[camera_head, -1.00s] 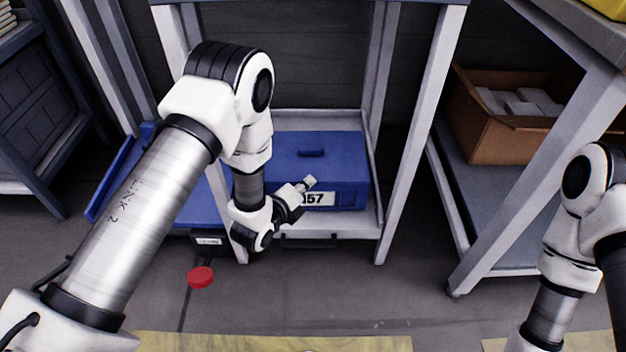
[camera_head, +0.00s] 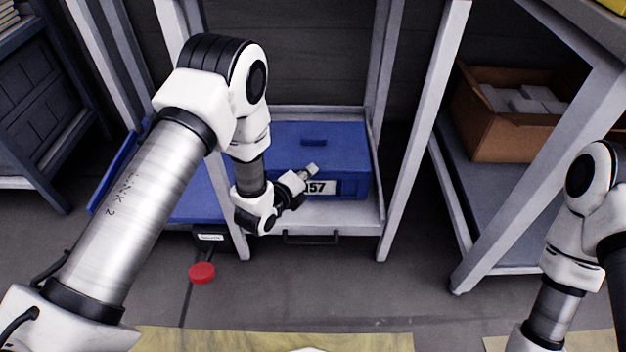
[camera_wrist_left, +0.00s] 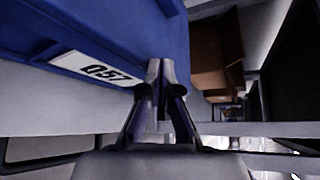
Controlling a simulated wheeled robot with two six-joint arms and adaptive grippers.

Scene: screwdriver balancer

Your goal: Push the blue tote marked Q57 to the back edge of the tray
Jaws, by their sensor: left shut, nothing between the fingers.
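The blue tote (camera_head: 335,160) with a lid handle and a white label stands on the grey tray (camera_head: 362,219) under the bench. The label ends in "57" in the head view, its left part hidden by my gripper; in the left wrist view the tote (camera_wrist_left: 120,25) reads Q57. A strip of tray shows in front of the tote. My left gripper (camera_head: 312,169) is shut and empty, its fingertips at the tote's front face by the label; it also shows in the left wrist view (camera_wrist_left: 160,70). I cannot tell if it touches. My right gripper is out of view.
Bench legs (camera_head: 425,130) stand on both sides of the tray. A blue panel (camera_head: 200,200) lies left, partly behind my left arm. A red disc (camera_head: 202,273) is on the floor. A cardboard box (camera_head: 505,115) sits on the right shelf.

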